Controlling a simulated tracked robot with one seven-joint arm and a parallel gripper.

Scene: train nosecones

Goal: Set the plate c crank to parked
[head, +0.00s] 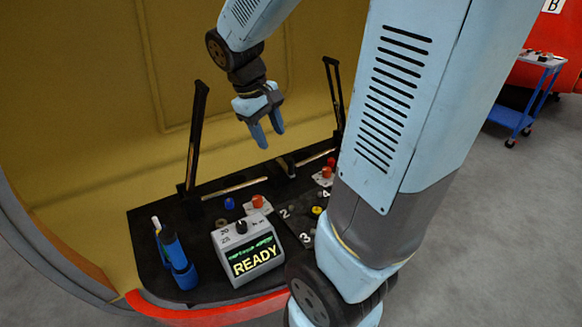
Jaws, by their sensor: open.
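My gripper (269,138) is open and empty, fingers pointing down, in front of the yellow nosecone wall. It hangs above the black deck (145,232), between two upright black posts (196,135). I cannot make out which part is the plate c crank, and no letter C shows. A dark plate with the numbers 2, 3 and 4 (285,213) lies on the deck, with a yellow knob (317,211) on it. My arm hides the right part of the deck.
A grey box (228,271) with a black dial and a READY screen stands in front. A blue holder (187,278) is to its left. Orange-red knobs (258,201) and a blue knob (230,204) are behind. A blue cart (510,116) stands by a red shape marked B.

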